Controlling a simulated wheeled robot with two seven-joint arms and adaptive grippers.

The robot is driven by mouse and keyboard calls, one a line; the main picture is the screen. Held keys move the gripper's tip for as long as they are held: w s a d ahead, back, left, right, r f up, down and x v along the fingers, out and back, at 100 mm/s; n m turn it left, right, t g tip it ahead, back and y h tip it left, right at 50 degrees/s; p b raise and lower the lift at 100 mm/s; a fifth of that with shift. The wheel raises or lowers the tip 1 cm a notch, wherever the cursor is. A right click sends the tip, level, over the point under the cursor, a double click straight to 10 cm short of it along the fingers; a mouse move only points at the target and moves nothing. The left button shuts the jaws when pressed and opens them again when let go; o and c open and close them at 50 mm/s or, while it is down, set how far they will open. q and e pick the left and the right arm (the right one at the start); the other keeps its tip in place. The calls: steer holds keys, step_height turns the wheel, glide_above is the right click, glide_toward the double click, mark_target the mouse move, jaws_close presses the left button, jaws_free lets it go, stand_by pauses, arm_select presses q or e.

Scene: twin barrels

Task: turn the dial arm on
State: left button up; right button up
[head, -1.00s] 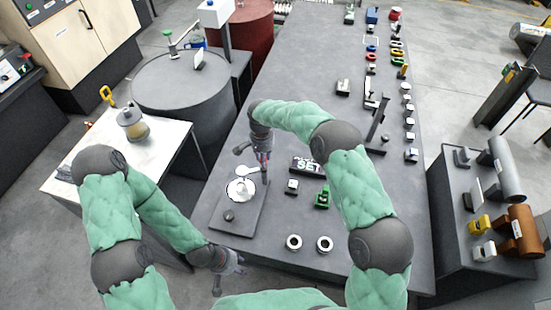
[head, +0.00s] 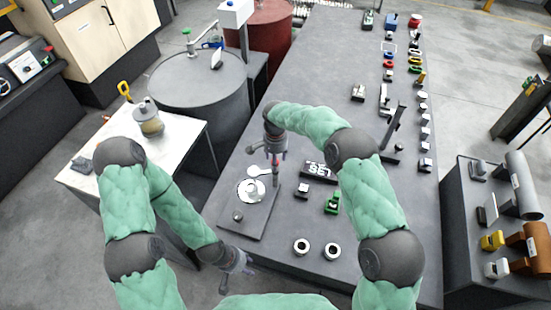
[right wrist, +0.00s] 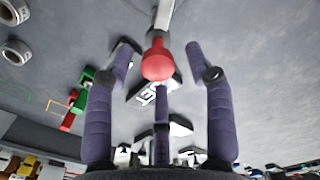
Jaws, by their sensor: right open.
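In the head view a white round dial (head: 251,190) sits on a dark plate (head: 262,222) at the near left of the table, with a pale spoon-shaped piece beside it. A thin upright post (head: 276,172) stands at the dial's right. My right gripper (head: 274,153) is above the dial and post, pointing down. In the right wrist view, my right gripper (right wrist: 160,58) is open, with a red ball knob (right wrist: 158,62) on a pale arm (right wrist: 164,15) between its fingertips. I cannot tell whether they touch. My left gripper (head: 238,270) hangs low, apart from the dial, apparently open and empty.
A black SET sign (head: 320,171), a green block (head: 332,202) and two rings (head: 301,247) lie right of the dial. An upright dark post (head: 394,127) stands farther right. A grey barrel (head: 195,85) and a pale side table (head: 178,150) stand left.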

steer(key=shift+r, duration=0.1)
step_height(320, 180, up, 12)
stand_by(0.5)
stand_by(0.4)
